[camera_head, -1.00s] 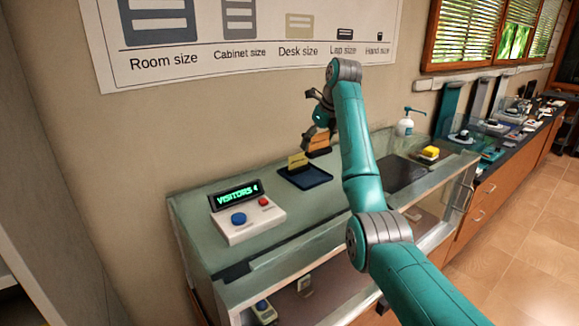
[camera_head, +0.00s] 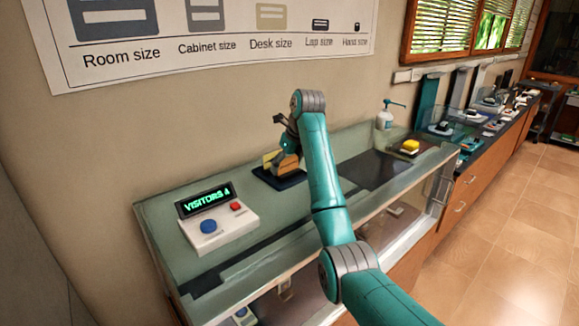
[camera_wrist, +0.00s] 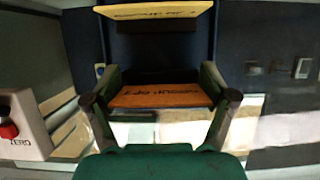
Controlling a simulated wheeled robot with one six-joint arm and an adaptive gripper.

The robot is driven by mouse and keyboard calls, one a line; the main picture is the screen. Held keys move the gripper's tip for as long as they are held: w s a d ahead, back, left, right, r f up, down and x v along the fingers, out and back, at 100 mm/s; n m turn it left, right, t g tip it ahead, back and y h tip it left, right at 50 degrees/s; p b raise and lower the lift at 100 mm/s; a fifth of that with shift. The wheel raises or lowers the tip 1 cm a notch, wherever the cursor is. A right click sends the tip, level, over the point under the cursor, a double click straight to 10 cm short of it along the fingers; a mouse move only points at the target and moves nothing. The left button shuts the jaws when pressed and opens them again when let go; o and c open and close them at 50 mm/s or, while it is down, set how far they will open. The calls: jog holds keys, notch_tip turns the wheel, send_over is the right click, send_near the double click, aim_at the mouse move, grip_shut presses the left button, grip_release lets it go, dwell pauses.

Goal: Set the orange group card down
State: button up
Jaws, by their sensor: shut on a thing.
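My gripper (camera_wrist: 160,98) is shut on the orange group card (camera_wrist: 160,94), with one finger at each end. The card carries dark writing that appears upside down in the wrist view. In the head view, the orange card (camera_head: 290,163) is low over the dark tray (camera_head: 281,180), just right of the yellow card (camera_head: 270,158). The yellow card (camera_wrist: 155,11) stands at the far side of the tray in the wrist view. My gripper (camera_head: 286,155) partly hides the orange card in the head view. I cannot tell whether its lower edge touches the tray.
A visitor counter (camera_head: 215,220) with blue and red buttons sits left on the glass case (camera_head: 150,225). A pump bottle (camera_head: 384,119) and a yellow-topped block (camera_head: 410,147) stand to the right. The wall is close behind. A dark panel (camera_head: 372,169) lies right of the tray.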

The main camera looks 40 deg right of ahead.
jog(key=shift+a+f, duration=0.1)
jog(key=shift+f, duration=0.25)
jog(key=o, duration=0.9)
jog(key=shift+f, duration=0.1)
jog(key=shift+o, duration=0.2)
